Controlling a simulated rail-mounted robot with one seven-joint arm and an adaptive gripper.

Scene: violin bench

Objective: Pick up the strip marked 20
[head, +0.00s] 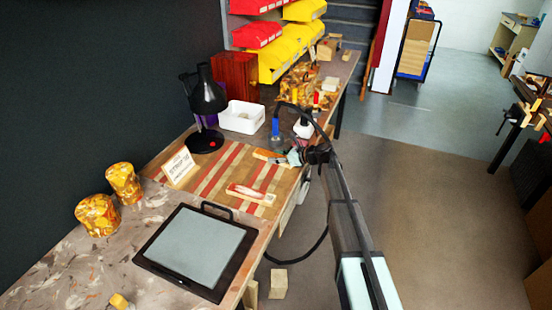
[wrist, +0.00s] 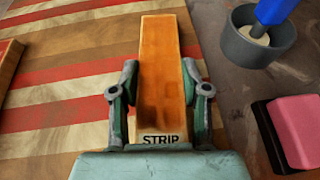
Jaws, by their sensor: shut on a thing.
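An orange-brown wooden strip (wrist: 160,62) lies lengthwise between the fingers of my gripper (wrist: 160,100) in the wrist view. The fingers are shut on its sides near the close end. Black print on that end reads STRIP; any number below is hidden by my gripper's body. In the head view the strip (head: 265,155) shows at the right edge of the striped board, with my gripper (head: 293,157) at its right end. I cannot tell whether the strip touches the board.
The striped board (head: 215,172) holds a white card (head: 180,168) and a reddish piece (head: 245,191). A grey pot with a blue-handled tool (wrist: 258,42) and a pink block (wrist: 297,130) are right of the strip. A black lamp (head: 207,100) stands behind.

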